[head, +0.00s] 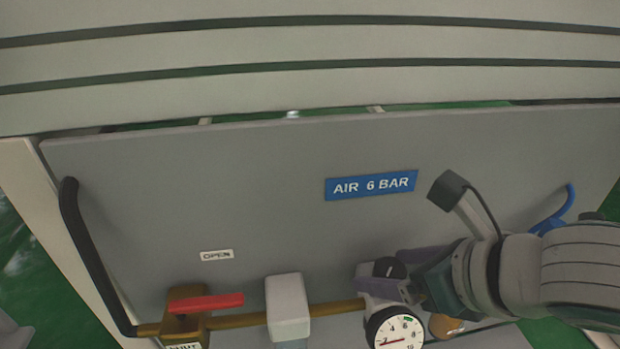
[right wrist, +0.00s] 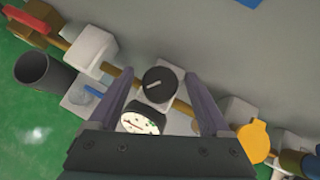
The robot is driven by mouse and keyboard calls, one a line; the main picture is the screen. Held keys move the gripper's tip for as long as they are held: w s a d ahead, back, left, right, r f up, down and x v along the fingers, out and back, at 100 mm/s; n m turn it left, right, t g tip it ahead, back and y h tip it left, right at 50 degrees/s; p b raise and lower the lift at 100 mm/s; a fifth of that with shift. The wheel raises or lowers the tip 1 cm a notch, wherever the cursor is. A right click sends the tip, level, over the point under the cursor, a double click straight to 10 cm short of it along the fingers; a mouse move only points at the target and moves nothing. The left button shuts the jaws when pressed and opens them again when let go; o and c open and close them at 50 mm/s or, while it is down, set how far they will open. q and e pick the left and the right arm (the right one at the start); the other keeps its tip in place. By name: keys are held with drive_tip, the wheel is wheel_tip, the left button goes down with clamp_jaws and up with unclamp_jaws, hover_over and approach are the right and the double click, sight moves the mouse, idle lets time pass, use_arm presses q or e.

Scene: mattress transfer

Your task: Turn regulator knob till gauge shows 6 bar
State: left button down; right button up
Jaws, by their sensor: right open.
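The black regulator knob (head: 388,267) has a pale line across its face and sits on a light regulator body on the brass pipe. It also shows in the right wrist view (right wrist: 159,84). The round white gauge (head: 395,330) is just below it. Its red needle points left, near the low mark 2, and a green mark sits near 6. My right gripper (right wrist: 158,76) is open, its two fingers on either side of the knob with a small gap at each side. My left gripper is not in view.
A grey panel (head: 250,180) carries the blue "AIR 6 BAR" sign (head: 371,185). Left along the pipe are a red valve lever (head: 205,303) under an "OPEN" label (head: 216,255) and a pale block (head: 288,308). A yellow cap (right wrist: 254,141) is right of my gripper.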

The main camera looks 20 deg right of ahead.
drive_tip(key=shift+w+f, duration=0.1)
drive_tip(key=shift+w, duration=0.1)
drive_tip(key=shift+c, duration=0.3)
clamp_jaws()
